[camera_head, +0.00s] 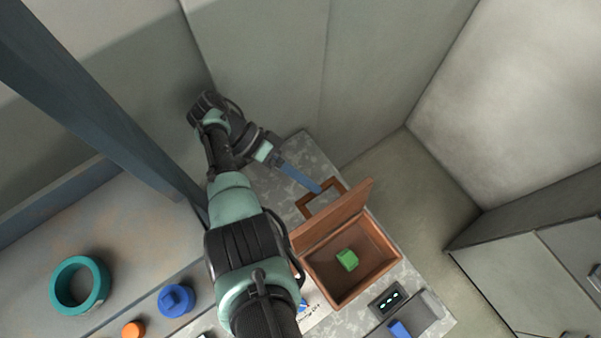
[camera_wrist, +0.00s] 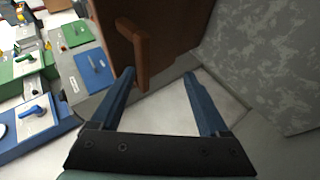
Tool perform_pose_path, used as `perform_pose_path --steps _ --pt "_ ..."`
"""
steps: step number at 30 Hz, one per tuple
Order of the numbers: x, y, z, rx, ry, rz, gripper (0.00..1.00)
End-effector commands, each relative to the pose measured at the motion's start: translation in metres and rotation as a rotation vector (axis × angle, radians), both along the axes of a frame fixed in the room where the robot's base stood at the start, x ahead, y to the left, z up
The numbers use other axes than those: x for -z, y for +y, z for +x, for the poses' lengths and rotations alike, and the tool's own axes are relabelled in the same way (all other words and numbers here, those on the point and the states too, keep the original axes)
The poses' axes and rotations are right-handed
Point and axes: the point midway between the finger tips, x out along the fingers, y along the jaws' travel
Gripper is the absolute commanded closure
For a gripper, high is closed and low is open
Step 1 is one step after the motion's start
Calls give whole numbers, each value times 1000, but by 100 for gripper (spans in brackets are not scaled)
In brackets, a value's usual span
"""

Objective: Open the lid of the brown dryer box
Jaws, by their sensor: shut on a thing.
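The brown dryer box (camera_head: 378,272) stands on the speckled counter. Its lid (camera_head: 340,216) is raised, standing up along the box's back edge, and the inside is in view. A green block (camera_head: 347,260) lies in the box. The lid's brown handle (camera_head: 328,202) sticks out behind the lid. My gripper (camera_head: 318,189) reaches the handle with its blue fingers and is shut on it. In the wrist view, the handle (camera_wrist: 142,42) lies at the left fingertip, the fingers stand apart, and how the grip sits is unclear.
Walls stand close behind and right of the counter (camera_head: 292,148). A small dark display (camera_head: 385,301) lies before the box. A teal ring (camera_head: 62,308), a blue round part (camera_head: 175,300) and an orange piece (camera_head: 133,329) lie left of my arm.

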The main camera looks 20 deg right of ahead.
Motion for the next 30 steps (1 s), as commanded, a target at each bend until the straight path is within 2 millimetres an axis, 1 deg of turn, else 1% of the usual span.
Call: perform_pose_path --steps 1,8,11,14,17,24,30 --pt "14 0 -12 12 20 20 52" --pt "14 0 -12 12 20 20 52" --pt "9 0 -11 12 19 19 52" --pt "-2 0 -11 11 18 19 52" --pt "-18 1 -10 10 17 17 52" --pt "-63 2 -5 4 8 8 52" --pt "-88 2 -2 3 5 3 52"
